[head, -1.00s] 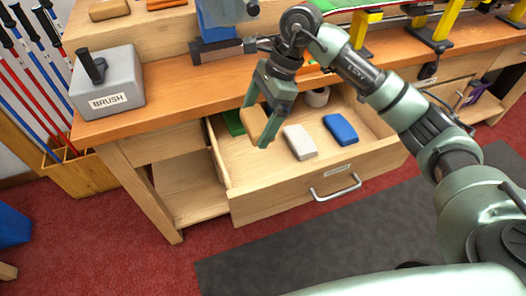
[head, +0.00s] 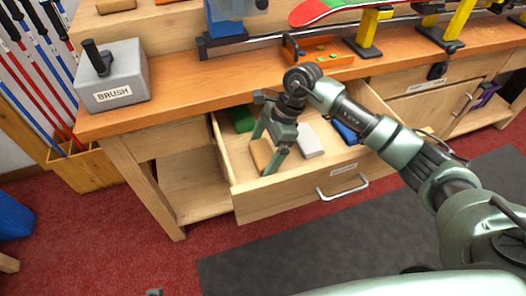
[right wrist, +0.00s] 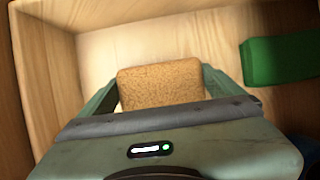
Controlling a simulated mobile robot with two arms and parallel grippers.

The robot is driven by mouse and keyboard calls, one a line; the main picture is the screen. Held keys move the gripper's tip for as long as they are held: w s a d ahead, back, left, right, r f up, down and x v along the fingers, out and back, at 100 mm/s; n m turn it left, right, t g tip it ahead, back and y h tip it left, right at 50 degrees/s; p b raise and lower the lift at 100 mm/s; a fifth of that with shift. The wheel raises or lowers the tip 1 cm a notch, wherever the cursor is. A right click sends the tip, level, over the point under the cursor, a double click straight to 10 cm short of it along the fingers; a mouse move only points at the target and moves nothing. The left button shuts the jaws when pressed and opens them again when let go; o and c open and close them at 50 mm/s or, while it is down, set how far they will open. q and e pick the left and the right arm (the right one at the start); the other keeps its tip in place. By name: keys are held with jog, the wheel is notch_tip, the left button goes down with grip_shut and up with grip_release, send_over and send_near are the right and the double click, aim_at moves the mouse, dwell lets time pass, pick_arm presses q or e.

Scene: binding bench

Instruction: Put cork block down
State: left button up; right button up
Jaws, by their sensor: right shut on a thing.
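The cork block (head: 261,154) is tan and sits between the fingers of my right gripper (head: 270,155), low inside the open drawer (head: 290,205). It also shows in the right wrist view (right wrist: 160,84), with a finger on each side of it. My right gripper is shut on it. I cannot tell whether the block touches the drawer floor.
In the drawer, a green block (head: 241,119) lies at the back left, a white block (head: 309,141) right of the gripper, and a blue block (head: 343,132) partly behind my arm. The brush box (head: 112,78) stands on the bench top.

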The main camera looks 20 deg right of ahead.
pick_arm(q)
jog(key=shift+s+f, duration=0.1)
pick_arm(e)
jog(key=o, duration=0.9)
jog(key=shift+o, duration=0.2)
pick_arm(q)
jog(key=shift+r, duration=0.4)
jog(key=shift+s+a+f+p, duration=0.1)
jog(key=shift+s+f+p, duration=0.1)
jog(key=shift+f, duration=0.55)
jog(key=shift+s+f+p, duration=0.15)
jog(key=shift+f, duration=0.55)
jog(key=shift+s+a+f+p, duration=0.1)
jog(key=shift+s+f+p, duration=0.1)
jog(key=shift+f, duration=0.55)
pick_arm(e)
jog(key=v, duration=1.2)
